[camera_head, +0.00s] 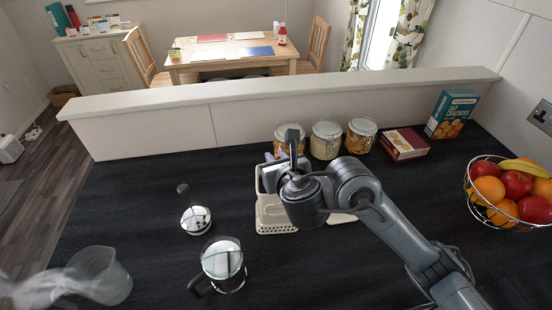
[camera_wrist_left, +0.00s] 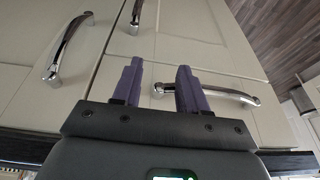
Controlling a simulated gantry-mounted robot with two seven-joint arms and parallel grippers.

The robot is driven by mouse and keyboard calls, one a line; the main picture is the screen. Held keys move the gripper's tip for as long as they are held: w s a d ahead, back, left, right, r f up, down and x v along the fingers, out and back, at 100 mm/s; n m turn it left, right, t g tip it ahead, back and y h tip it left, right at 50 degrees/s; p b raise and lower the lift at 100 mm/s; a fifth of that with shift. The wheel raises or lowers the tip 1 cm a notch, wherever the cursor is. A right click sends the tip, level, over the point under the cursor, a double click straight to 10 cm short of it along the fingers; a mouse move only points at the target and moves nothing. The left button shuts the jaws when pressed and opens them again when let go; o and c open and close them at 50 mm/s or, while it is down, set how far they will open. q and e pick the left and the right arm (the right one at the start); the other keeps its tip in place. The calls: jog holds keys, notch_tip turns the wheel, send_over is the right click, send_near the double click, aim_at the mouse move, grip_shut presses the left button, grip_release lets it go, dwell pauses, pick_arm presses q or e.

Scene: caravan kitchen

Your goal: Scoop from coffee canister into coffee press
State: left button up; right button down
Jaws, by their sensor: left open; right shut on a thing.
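My right gripper (camera_head: 269,158) is over the cream perforated caddy (camera_head: 272,216); my wrist covers most of it. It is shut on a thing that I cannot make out. The glass coffee press (camera_head: 222,268), with a black handle, stands upright and lidless in front left of the caddy. Its plunger (camera_head: 195,218) lies apart behind it, with the knob up. Three lidded glass jars stand behind the caddy: left (camera_head: 283,139), middle (camera_head: 325,140) and right (camera_head: 361,135). I cannot tell which container holds coffee. My left gripper (camera_wrist_left: 157,72) is open and empty before cabinet fronts in the left wrist view.
A clear measuring jug (camera_head: 105,275) stands at the front left. A red box (camera_head: 404,144), a cracker box (camera_head: 451,114) and a wire fruit bowl (camera_head: 508,192) stand at the right. A raised ledge (camera_head: 270,92) bounds the back. The dark counter's left middle is clear.

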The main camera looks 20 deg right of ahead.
dwell(0.5)
notch_tip(320, 180, up, 10)
jog(key=p, duration=1)
jog(key=shift+f, duration=0.2)
jog(key=shift+d, duration=0.1)
